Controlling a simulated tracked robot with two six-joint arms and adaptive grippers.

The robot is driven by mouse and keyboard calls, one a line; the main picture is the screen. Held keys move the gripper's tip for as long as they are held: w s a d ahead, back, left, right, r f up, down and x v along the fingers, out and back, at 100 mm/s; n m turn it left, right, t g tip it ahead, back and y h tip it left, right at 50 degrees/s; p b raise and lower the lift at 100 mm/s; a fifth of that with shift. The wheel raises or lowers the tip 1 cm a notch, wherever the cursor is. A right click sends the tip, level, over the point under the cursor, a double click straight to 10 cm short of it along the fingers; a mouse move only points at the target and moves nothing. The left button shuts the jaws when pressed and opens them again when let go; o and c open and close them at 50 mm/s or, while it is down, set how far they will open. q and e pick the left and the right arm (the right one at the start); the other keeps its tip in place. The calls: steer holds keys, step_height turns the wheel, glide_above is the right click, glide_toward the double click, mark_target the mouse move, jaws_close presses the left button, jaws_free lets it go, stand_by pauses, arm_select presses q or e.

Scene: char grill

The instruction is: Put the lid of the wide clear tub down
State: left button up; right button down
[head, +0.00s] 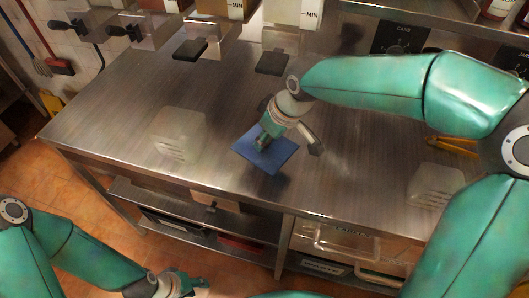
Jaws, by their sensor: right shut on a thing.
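A flat blue square lid (281,158) is over the middle of the steel counter. My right gripper (265,141) is shut on it near its upper left part and covers some of it. I cannot tell whether the lid touches the counter or hangs just above it. A clear, frosted-looking tub (178,137) stands to the left of the lid. A similar tub (436,186) stands at the right, beside my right arm. I cannot tell which is the wide one. My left gripper (190,286) is low in front of the counter, holding nothing visible; its finger opening is unclear.
Dispensers with black levers (190,50) line the back. Yellow-handled tongs (455,146) lie at the right. Shelves with bins (335,242) are under the front edge.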

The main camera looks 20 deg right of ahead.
mark_target(267, 155)
steer(key=shift+d+f, duration=0.2)
steer(key=shift+f, duration=3.15)
steer(key=shift+f, duration=0.2)
steer(key=c, duration=0.9)
jaws_free()
steer(key=shift+r, duration=0.1)
steer(key=shift+r, duration=0.1)
steer(key=v, duration=1.2)
steer(key=shift+s, duration=0.1)
